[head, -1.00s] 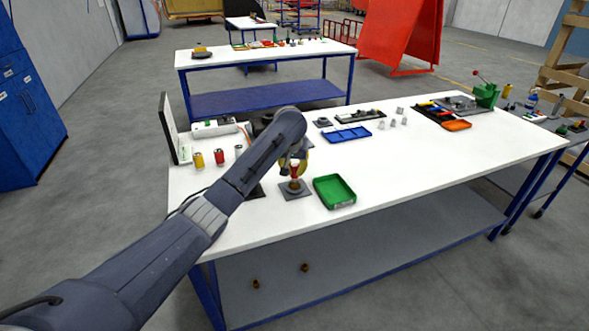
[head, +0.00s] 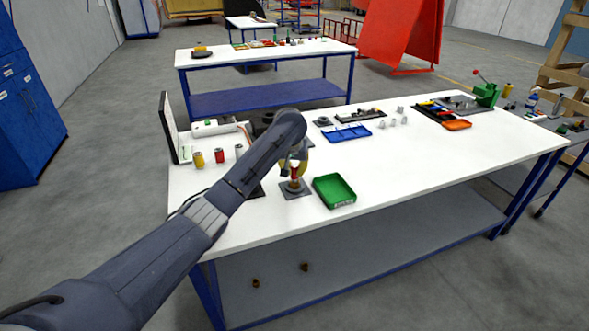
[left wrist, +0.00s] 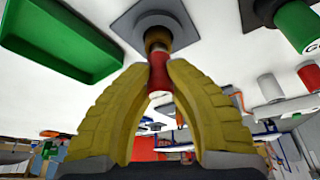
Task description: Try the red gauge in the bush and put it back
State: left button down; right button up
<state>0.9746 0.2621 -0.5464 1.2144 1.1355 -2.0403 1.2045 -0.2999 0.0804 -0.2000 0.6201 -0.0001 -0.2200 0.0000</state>
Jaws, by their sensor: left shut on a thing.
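My left gripper (head: 295,168) is over the near left part of the white table. Its yellow fingers (left wrist: 158,72) are shut on the red gauge (left wrist: 159,78), which is upright. The gauge's lower end meets the brass bush (left wrist: 157,38), in line with it; how deep it sits inside I cannot tell. The bush also shows in the head view (head: 294,186), on a dark grey square plate (head: 301,193). The gauge is partly hidden by the fingers. My right gripper is not in view.
A green tray (head: 334,191) lies just right of the plate. Yellow (head: 199,160), red (head: 219,157) and grey (head: 239,152) cylinders stand to the left. A blue tray (head: 347,135) lies farther back. The table's right front is clear.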

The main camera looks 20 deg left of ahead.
pick_arm(q)
jog(key=shift+f, duration=0.9)
dwell(2.9)
jog(key=shift+r, duration=0.1)
jog(key=shift+r, duration=3.75)
